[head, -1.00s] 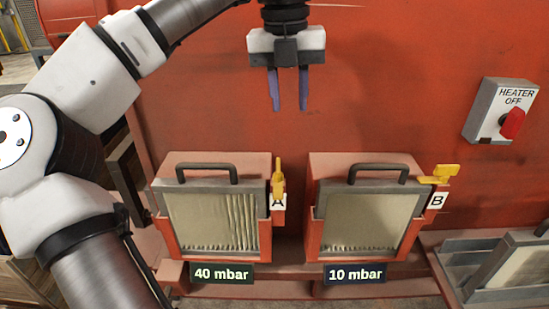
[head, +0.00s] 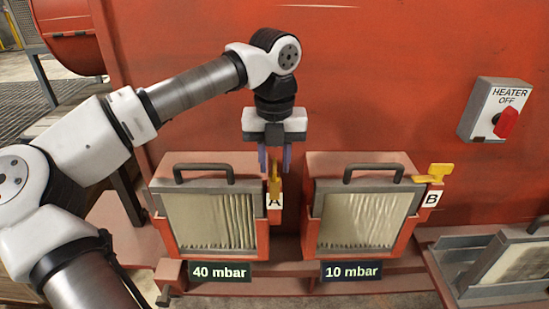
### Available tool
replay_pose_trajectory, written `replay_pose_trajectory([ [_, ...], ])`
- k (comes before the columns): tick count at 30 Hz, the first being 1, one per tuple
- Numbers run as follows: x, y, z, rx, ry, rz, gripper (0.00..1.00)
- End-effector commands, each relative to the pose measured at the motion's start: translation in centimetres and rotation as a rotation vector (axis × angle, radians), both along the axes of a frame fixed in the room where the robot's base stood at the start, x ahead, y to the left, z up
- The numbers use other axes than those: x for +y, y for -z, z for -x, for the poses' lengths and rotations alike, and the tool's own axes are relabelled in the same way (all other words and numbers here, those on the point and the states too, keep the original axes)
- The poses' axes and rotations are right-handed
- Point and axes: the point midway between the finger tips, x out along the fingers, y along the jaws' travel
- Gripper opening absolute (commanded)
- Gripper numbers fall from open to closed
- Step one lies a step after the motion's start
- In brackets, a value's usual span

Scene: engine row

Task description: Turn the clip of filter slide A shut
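Filter slide A (head: 210,220) sits in the left red housing, with a dark handle on top and a "40 mbar" plate below. Its yellow clip (head: 275,188) stands upright at the housing's right side, above the "A" label. My gripper (head: 275,168) points down over this clip. Its two bluish fingers are apart, one to each side of the clip's upper end. I cannot tell whether they touch it.
Filter slide B (head: 357,217), with a "10 mbar" plate, sits to the right. Its yellow clip (head: 434,174) lies sideways. A heater switch box (head: 496,110) reads "OFF" on the red wall. Another framed filter (head: 513,262) lies at lower right.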

Motion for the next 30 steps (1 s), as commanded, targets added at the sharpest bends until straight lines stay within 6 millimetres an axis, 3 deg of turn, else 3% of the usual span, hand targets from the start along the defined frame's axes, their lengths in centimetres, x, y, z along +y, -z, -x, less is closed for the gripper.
replay_pose_trajectory([
  [10,0.02,0.38,0.0,0.0,-0.001,0.0,0.29],
  [17,0.01,0.36,0.0,0.0,0.0,0.0,0.0],
  [30,0.0,0.38,-0.01,-0.001,0.049,0.0,0.0],
])
